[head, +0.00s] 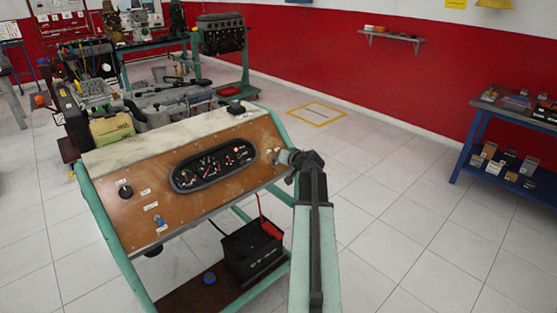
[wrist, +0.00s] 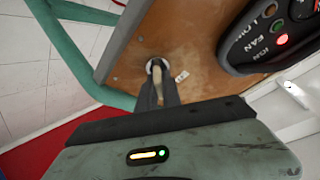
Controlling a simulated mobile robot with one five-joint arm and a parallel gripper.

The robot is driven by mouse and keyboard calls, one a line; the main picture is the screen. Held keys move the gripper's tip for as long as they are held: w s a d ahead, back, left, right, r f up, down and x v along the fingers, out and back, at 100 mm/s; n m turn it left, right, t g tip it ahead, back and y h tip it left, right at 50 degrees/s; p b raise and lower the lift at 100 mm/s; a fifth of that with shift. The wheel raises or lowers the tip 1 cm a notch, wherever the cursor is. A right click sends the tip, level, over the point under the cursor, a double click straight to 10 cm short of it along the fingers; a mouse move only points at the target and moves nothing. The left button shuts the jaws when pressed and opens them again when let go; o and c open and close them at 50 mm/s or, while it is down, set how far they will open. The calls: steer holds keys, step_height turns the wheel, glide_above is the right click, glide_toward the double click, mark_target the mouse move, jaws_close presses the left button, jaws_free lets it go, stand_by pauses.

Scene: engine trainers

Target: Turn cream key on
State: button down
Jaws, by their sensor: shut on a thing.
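The cream key (wrist: 157,69) sits in a round socket on the brown panel (head: 142,198), near the panel's right end in the head view. In the wrist view my gripper (wrist: 158,92) is shut on the key, with a dark finger on each side of it. Part of the key is hidden between the fingers. My gripper (head: 282,156) also shows at the panel's right side in the head view, where the key is too small to make out clearly.
The gauge cluster (head: 213,165) has a lit red lamp, also seen in the wrist view (wrist: 281,39). A black knob (head: 125,191) and a blue switch (head: 159,220) are farther left. A battery (head: 250,252) stands below. Open floor lies to the right.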

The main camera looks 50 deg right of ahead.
steer(key=shift+w, duration=0.1)
steer(key=c, duration=1.5)
jaws_free()
steer(key=p+v, duration=0.3)
steer(key=v, duration=0.5)
